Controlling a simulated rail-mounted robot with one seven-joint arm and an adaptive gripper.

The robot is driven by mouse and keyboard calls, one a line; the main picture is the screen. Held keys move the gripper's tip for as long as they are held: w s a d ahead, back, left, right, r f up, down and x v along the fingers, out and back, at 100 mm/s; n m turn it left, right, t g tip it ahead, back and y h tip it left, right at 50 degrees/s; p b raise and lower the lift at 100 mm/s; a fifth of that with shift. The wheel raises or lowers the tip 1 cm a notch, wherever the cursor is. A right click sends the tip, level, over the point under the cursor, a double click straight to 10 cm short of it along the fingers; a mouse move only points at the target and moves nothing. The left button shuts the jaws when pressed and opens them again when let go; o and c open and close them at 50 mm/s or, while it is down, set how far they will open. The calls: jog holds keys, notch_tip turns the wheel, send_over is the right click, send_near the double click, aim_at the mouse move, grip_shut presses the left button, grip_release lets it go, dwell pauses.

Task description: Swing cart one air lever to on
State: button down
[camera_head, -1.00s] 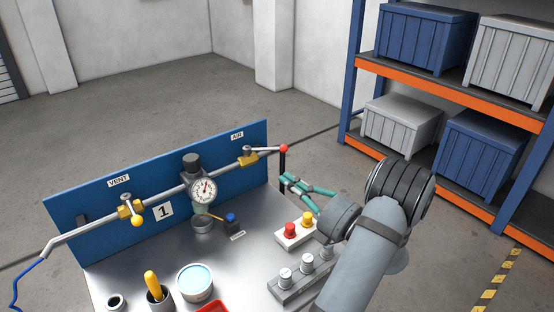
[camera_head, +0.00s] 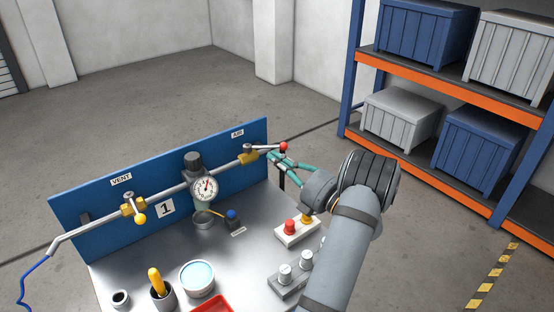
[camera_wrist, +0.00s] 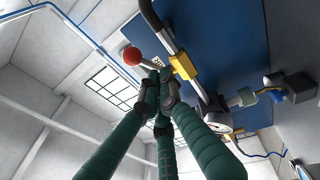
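The AIR lever is a grey rod with a red ball (camera_head: 283,146), reaching right from its yellow valve body (camera_head: 249,157) at the right end of the blue panel. In the wrist view the red ball (camera_wrist: 132,56) and the yellow valve body (camera_wrist: 183,66) lie either side of my fingertips. My gripper (camera_head: 273,160) has teal fingers and is just below the lever rod. In the wrist view my gripper (camera_wrist: 160,76) has its tips close together at the rod. I see nothing clearly gripped, and contact with the lever cannot be told.
The cart (camera_head: 248,262) carries the blue panel (camera_head: 90,218) with sign 1, a gauge (camera_head: 204,189) and a VENT valve with a yellow ball (camera_head: 139,219). A red and yellow button box (camera_head: 293,236) sits below my gripper. Shelves with crates (camera_head: 399,116) stand at right.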

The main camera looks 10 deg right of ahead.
jog(key=shift+w+d, duration=0.1)
jog(key=shift+d, duration=0.05)
jog(key=shift+w+d+n+g+y, duration=0.2)
jog(key=shift+w+n+g+y, duration=0.25)
jog(key=shift+n+g+y, duration=0.3)
